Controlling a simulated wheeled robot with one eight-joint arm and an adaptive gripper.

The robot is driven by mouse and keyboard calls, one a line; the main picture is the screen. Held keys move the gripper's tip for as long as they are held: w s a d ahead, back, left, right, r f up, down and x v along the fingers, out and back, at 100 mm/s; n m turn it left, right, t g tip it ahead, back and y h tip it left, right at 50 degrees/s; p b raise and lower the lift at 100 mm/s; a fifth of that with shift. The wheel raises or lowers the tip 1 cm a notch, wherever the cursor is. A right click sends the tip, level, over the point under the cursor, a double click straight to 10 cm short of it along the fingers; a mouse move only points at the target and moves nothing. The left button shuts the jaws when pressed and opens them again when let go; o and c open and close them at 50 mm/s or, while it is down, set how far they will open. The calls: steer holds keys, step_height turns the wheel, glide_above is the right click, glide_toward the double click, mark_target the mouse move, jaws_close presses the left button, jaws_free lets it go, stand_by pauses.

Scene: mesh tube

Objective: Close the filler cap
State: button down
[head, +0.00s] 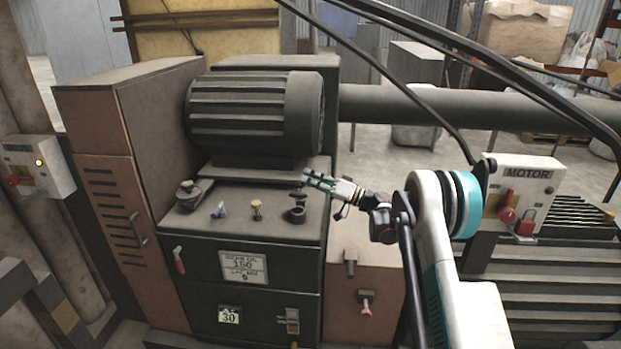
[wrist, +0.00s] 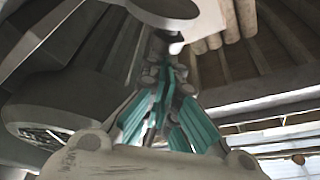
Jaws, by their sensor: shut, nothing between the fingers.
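The filler neck (head: 297,215) is a short dark round spout on the top of the machine cabinet, near its front right corner. A small dark piece just above it (head: 299,195) looks like the filler cap, standing open. My gripper (head: 308,178) comes in from the right, just above this piece; I cannot tell whether they touch. In the wrist view the teal-padded fingers (wrist: 163,75) are together with nothing between them. A grey rounded disc (wrist: 168,10) shows beyond the fingertips there; I cannot tell whether it is the cap.
A ribbed motor (head: 255,115) stands behind the neck. A MOTOR switch box (head: 520,190) is at right. Black cables cross above my arm.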

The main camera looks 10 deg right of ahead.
steer(key=s+a+f+n+g+y+b, duration=0.1)
steer(key=s+f+n+b, duration=0.1)
steer(key=s+n, duration=0.3)
steer(key=shift+s+a+f+n+g+y+b, duration=0.3)
steer(key=shift+s+a+f+n+y, duration=0.15)
steer(key=shift+f, duration=0.45)
steer(key=shift+s, duration=0.1)
